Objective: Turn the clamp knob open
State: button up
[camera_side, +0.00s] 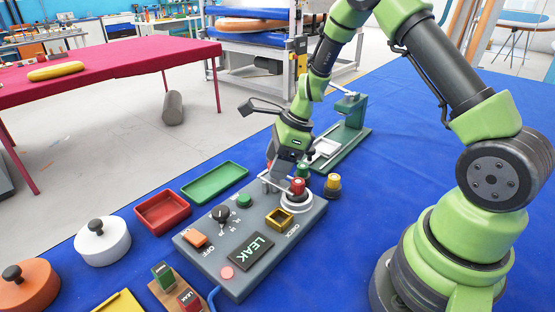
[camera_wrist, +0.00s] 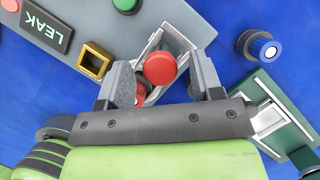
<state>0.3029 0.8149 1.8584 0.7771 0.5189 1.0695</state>
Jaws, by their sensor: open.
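A round red knob (camera_wrist: 160,68) sits between the two fingers of my gripper (camera_wrist: 163,63) in the wrist view, with space on both sides. It stands at a grey metal clamp frame (camera_wrist: 184,27). A second red piece (camera_wrist: 141,94) shows partly below it, beside the left finger. In the side view my gripper (camera_side: 283,182) is low over the right end of the grey test box (camera_side: 245,278). A red-topped part (camera_side: 298,187) stands there on a round white base (camera_side: 297,203). My gripper is open; contact with the knob cannot be told.
The box carries a black selector knob (camera_side: 221,216), a yellow square socket (camera_side: 280,219) and a LEAK display (camera_side: 250,252). A green stand (camera_side: 346,140) is behind. Red (camera_side: 162,213) and green (camera_side: 214,183) trays lie left.

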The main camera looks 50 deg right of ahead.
jog(key=c, duration=0.9)
jog(key=shift+n, duration=0.4)
jog(key=n+g+y, duration=0.1)
jog(key=n, duration=0.2)
jog(key=shift+w+n, duration=0.1)
jog(key=shift+n, duration=0.3)
jog(key=n+g, duration=0.2)
jog(key=n, duration=0.2)
jog(key=shift+w+n, duration=0.1)
jog(key=shift+n, duration=0.2)
jog(key=n+g, duration=0.2)
jog(key=n, duration=0.2)
jog(key=shift+w+n+g+h, duration=0.1)
jog(key=shift+n+g+h, duration=0.4)
jog(key=shift+n, duration=1.6)
